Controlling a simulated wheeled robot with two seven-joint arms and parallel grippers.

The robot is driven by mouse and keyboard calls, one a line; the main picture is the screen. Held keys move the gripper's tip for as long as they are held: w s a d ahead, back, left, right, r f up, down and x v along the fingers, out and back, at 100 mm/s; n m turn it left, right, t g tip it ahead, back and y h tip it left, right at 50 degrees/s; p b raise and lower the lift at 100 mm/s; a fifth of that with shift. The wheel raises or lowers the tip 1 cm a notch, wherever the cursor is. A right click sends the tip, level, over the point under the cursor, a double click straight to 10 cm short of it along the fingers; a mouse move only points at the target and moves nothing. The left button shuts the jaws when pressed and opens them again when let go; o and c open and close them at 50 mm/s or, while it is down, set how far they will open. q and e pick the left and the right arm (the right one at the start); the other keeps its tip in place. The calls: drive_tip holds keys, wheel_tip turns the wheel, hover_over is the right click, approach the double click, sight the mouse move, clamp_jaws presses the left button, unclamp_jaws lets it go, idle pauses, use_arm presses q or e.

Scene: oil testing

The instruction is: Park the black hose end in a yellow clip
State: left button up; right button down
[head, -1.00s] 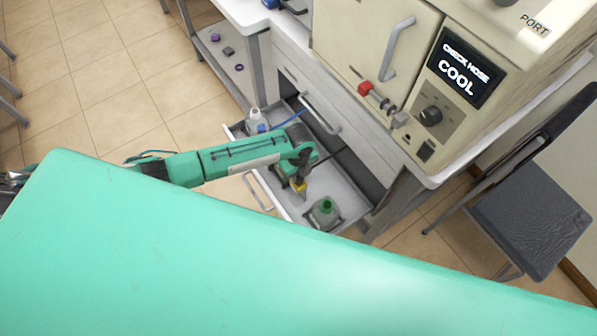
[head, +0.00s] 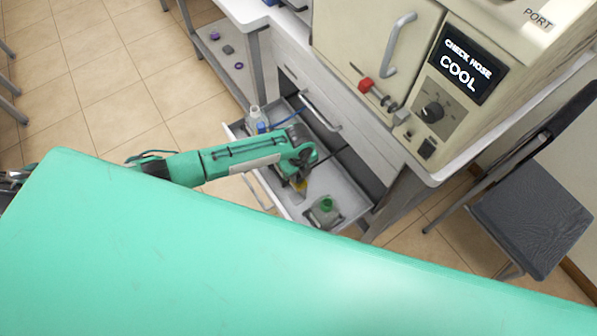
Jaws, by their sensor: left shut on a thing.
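My left gripper (head: 300,181) points down into the open drawer, at the yellow clip (head: 301,186). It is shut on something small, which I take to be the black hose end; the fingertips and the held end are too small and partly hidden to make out. A thin dark line, likely the black hose (head: 332,155), runs from beside the gripper toward the drawer's back right. I cannot tell whether the hose end is in the clip or only beside it. My right gripper is not in view.
The open drawer (head: 345,200) also holds a green-capped container (head: 325,211) at the front and a white bottle (head: 256,118) at the back left, near a blue hose (head: 290,119). The cream machine (head: 370,40) reads "CHECK HOSE COOL". A grey chair (head: 530,215) stands right.

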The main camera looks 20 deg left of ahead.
use_arm(q)
drive_tip(key=shift+f, duration=0.3)
drive_tip(key=o, duration=1)
wheel_tip(320, 180, up, 14)
drive_tip(key=shift+f+b, duration=0.1)
drive_tip(key=shift+b, duration=0.3)
